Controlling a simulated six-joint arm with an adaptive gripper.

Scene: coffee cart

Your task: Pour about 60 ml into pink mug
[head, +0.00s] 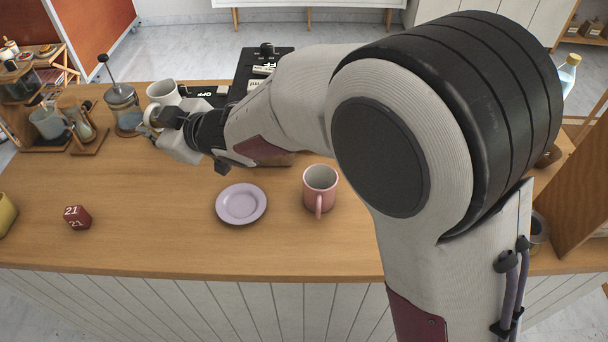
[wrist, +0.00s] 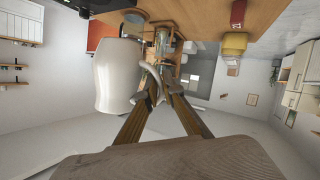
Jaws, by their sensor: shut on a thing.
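The pink mug (head: 313,189) stands upright on the wooden counter, right of the lilac saucer (head: 241,204), its handle toward the front. A white pitcher-like vessel (head: 159,92) is at the back left; it also shows large in the wrist view (wrist: 115,76). My gripper (head: 152,130) is beside this vessel, and in the wrist view my gripper (wrist: 154,88) is shut on its handle. The vessel looks roughly upright. It is well to the left of and behind the pink mug. Its contents and its exact height above the counter cannot be told.
A French press (head: 123,108) stands just left of the white vessel. A wooden rack with glassware (head: 47,122) is at the far left. A red cube (head: 77,217) and a yellow cup (head: 5,213) are front left. My arm covers much of the right side. The front counter is mostly clear.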

